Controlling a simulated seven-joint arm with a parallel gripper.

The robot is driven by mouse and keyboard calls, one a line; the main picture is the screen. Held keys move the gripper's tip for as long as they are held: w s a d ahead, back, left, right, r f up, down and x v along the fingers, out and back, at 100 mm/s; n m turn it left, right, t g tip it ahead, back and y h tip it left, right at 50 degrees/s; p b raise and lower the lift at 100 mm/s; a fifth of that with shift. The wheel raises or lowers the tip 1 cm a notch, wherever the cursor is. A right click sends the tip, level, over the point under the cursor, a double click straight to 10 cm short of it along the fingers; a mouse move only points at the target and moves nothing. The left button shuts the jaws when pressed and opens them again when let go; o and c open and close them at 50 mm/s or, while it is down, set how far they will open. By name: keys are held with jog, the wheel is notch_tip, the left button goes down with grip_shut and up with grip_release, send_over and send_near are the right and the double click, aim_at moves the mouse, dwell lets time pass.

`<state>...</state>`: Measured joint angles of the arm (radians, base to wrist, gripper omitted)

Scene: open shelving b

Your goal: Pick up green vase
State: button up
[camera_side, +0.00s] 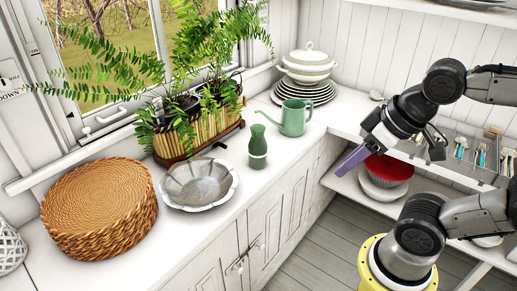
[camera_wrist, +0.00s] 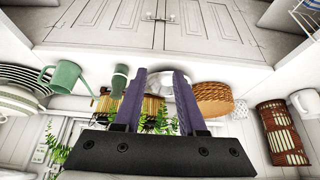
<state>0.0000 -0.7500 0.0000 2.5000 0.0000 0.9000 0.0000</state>
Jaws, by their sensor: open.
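The green vase (camera_side: 258,147) stands upright on the white counter near its front edge, between the metal bowl and the green watering can. It also shows in the wrist view (camera_wrist: 120,80), just left of my left finger, partly hidden by it. My gripper (camera_side: 352,157) has purple fingers and is at the right in the side view, out in front of the counter and apart from the vase. In the wrist view my gripper (camera_wrist: 160,75) shows two spread fingers with nothing held between them.
A green watering can (camera_side: 294,117), stacked plates (camera_side: 305,93), a fluted metal bowl (camera_side: 200,184), a fern planter (camera_side: 200,128) and a woven basket (camera_side: 100,207) stand around the vase on the counter. A red bowl (camera_side: 389,168) sits on a lower shelf. The counter's front edge is clear.

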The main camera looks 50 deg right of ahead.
jog(key=o, duration=0.9)
jog(key=w+d+r+m+t, duration=0.1)
jog(key=w+r+m, duration=0.1)
jog(key=w+r, duration=0.3)
jog(key=m+g+h, duration=0.2)
jog(key=m, duration=0.2)
send_over(259, 134)
jog(key=s+a, duration=0.3)
notch_tip(259, 134, down, 8)
jog(key=shift+g, duration=0.4)
jog(key=x, duration=0.8)
jog(key=s+d+x, duration=0.1)
jog(key=x, duration=0.3)
jog(key=shift+f, duration=0.45)
jog(key=shift+d+x, duration=0.2)
jog(key=shift+x, duration=1.25)
jog(key=shift+d+x, duration=0.2)
jog(key=shift+x, duration=1.3)
